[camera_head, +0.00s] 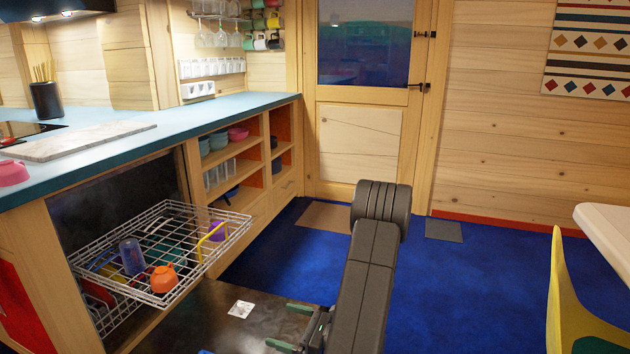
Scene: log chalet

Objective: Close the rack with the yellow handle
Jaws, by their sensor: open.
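The wire rack (172,210) with the yellow handle (211,241) is pulled out of the dishwasher (108,215) in the counter at the left. The handle is at the rack's front right side. The rack holds a blue cup (131,257), an orange pot-like item (163,279), a purple cup (217,232) and some green ware. My gripper (279,325) is low at the bottom centre, to the right of and below the rack, apart from the handle. Its jaws are open, with nothing seen between them. My arm hides part of it.
The dishwasher door (205,318) lies lowered below the rack, with a white label (240,309). A lower rack (112,312) shows beneath. The blue floor (470,290) is open to the right, up to a yellow chair (570,310) and a white table (608,232).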

